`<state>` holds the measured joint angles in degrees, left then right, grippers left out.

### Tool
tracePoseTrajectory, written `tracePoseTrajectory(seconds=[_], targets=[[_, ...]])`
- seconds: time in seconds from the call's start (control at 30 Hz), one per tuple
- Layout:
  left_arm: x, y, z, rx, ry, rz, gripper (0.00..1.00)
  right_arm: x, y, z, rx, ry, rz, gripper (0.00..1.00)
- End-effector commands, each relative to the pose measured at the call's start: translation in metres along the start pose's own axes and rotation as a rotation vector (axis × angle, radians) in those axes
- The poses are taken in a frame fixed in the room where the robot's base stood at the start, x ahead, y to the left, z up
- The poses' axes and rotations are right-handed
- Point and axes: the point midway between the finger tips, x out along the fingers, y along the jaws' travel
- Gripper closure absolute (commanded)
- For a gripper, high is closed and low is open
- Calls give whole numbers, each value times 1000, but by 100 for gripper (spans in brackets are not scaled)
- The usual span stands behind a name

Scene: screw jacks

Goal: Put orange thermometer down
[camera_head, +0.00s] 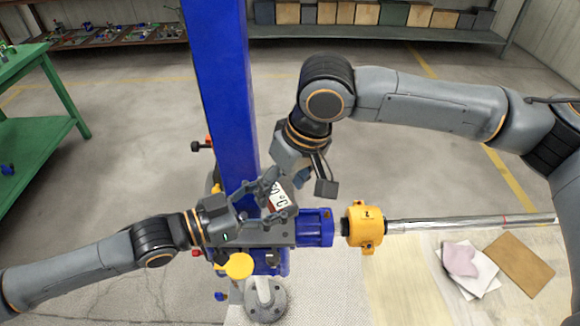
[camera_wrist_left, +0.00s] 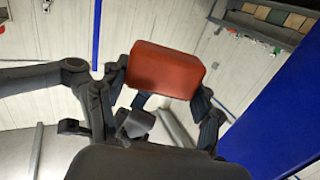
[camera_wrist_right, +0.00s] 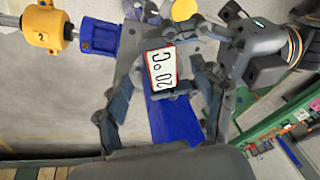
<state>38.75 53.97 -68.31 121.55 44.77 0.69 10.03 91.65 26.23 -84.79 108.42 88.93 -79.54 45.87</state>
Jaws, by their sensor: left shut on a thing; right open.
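The orange thermometer (camera_wrist_left: 165,70) shows its plain orange-red back in the left wrist view. Its white face reading 20°C (camera_wrist_right: 162,68) is seen in the right wrist view, and it is small in the head view (camera_head: 279,201). My left gripper (camera_head: 270,203) is shut on it, with its fingers at two opposite sides. It is held beside the blue column, above the grey plate. My right gripper (camera_wrist_right: 162,98) is open, with its fingers spread to either side of the thermometer in its view. I cannot tell whether they touch it.
The blue column (camera_head: 218,80) stands close behind the grippers. A blue motor (camera_head: 315,227) and a yellow gear housing (camera_head: 363,227) with a long silver shaft (camera_head: 470,222) lie to the right. A green table (camera_head: 45,90) is at far left.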

Motion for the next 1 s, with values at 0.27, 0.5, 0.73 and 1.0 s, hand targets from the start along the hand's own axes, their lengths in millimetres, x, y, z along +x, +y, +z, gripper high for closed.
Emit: tracePoseTrajectory(seconds=[0.27, 0.5, 0.73, 1.0], targets=[[0, 0, -1, 1, 2, 0, 73, 30, 0, 0, 0, 1, 0, 31], [0, 0, -1, 1, 2, 0, 73, 33, 0, 0, 0, 1, 0, 31], [0, 0, -1, 1, 2, 0, 73, 33, 0, 0, 0, 1, 0, 58], [0, 0, -1, 1, 2, 1, 19, 32, 0, -1, 0, 2, 0, 100]])
